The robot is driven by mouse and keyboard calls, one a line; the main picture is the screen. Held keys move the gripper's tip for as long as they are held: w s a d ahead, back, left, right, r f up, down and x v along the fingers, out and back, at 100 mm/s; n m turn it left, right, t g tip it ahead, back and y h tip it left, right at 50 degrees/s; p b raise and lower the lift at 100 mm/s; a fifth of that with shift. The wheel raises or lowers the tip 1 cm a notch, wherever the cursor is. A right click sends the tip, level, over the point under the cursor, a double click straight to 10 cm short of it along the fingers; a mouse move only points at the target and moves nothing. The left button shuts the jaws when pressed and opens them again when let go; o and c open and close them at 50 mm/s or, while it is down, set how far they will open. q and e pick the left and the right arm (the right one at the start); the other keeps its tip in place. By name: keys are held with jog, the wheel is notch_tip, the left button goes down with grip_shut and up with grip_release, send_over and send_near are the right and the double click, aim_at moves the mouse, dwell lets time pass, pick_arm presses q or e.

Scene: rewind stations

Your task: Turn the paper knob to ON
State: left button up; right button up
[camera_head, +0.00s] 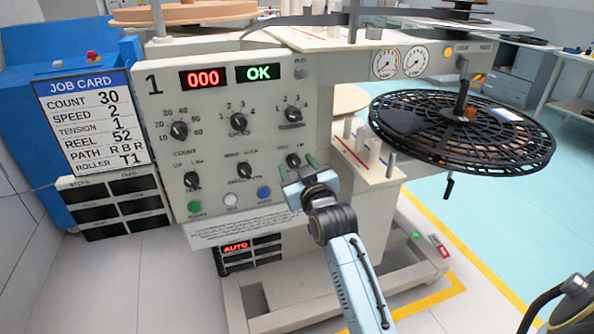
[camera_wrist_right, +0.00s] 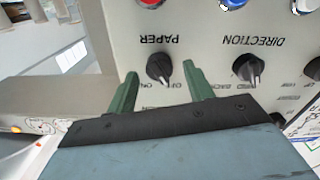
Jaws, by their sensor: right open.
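The paper knob (camera_wrist_right: 159,66) is a black knob on the pale control panel, with PAPER printed upside down above it in the right wrist view. Its pointer seems to lean toward the lower right, on the OFF side. In the head view the knob (camera_head: 293,160) is small and close to my gripper. My right gripper (camera_wrist_right: 160,74) is open, its green fingers on either side of the knob with gaps showing. It also shows in the head view (camera_head: 298,170) at the panel's lower right. My left gripper is not in view.
The direction knob (camera_wrist_right: 246,68) sits close beside one finger. Green, white and blue buttons (camera_head: 264,193) lie below. A job card (camera_head: 93,120) hangs left of the panel. A black reel (camera_head: 462,130) overhangs at right. The display (camera_head: 259,73) reads OK.

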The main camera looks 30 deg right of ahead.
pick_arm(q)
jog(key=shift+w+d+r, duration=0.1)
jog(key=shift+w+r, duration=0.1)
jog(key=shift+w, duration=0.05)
pick_arm(e)
jog(key=shift+w+d, duration=0.1)
jog(key=shift+w, duration=0.15)
